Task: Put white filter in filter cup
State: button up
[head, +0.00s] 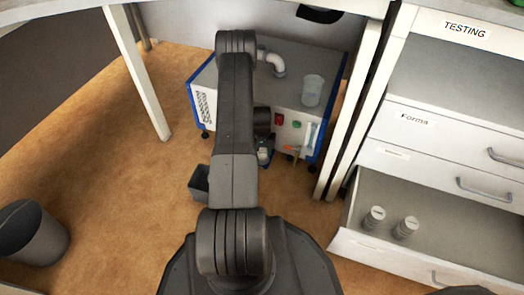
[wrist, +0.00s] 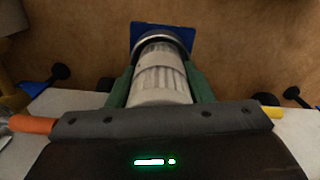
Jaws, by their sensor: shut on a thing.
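The white filter (wrist: 160,82) is a pleated pale cylinder. My gripper (wrist: 161,68) is shut on it, with a green finger on each side in the wrist view. A dark ring shows around the filter's far end. A clear cup (head: 312,91) stands upright on the right of the machine's top, apart from my gripper. I cannot tell for sure that it is the filter cup.
The blue-edged machine (head: 236,78) stands under the table, with a white pipe (head: 272,62) on top. An open drawer (head: 428,222) at right holds two small cylinders (head: 404,227). Table legs (head: 137,72) flank the machine.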

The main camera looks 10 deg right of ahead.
jog(key=shift+f, duration=0.15)
jog(key=o, duration=1.2)
